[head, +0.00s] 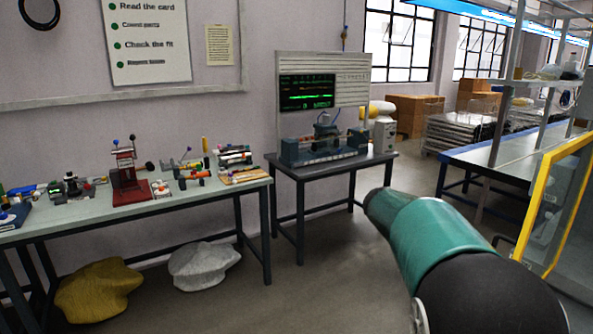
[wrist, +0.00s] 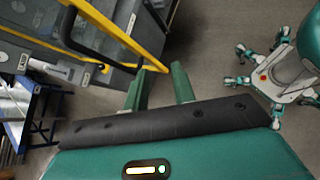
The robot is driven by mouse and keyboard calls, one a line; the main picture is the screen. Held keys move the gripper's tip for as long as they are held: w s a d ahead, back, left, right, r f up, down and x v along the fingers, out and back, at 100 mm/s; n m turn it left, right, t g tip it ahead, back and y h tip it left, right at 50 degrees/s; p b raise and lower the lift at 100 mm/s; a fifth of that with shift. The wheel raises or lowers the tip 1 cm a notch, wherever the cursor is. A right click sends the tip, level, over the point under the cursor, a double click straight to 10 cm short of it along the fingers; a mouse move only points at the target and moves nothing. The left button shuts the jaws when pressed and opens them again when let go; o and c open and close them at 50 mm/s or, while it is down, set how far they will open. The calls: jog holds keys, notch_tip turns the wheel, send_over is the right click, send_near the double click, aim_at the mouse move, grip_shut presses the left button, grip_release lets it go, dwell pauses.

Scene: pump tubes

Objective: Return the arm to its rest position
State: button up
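My arm (head: 440,240), teal and black, reaches into the head view from the lower right corner, in front of the floor. My gripper is not visible in the head view. My own white and teal legged body (wrist: 292,80) shows at the right edge of the wrist view, apart from the fingers.
A yellow-framed machine (head: 552,205) stands at the right; its yellow bar (wrist: 115,35) passes close to the left finger in the wrist view. A workbench with parts (head: 90,222) is at the left. A small dark table (head: 335,168) carries a pump rig. Floor between is clear.

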jog(key=s+a+f+m+t+y, duration=0.3)
jog(key=s+a+m+t+y, duration=0.6)
jog(key=s+a, duration=0.8)
jog(key=s+m, duration=0.1)
jog(key=s, duration=0.4)
jog(key=shift+a+y, duration=0.35)
jog(key=shift+y, duration=0.05)
jog(key=shift+w, duration=0.15)
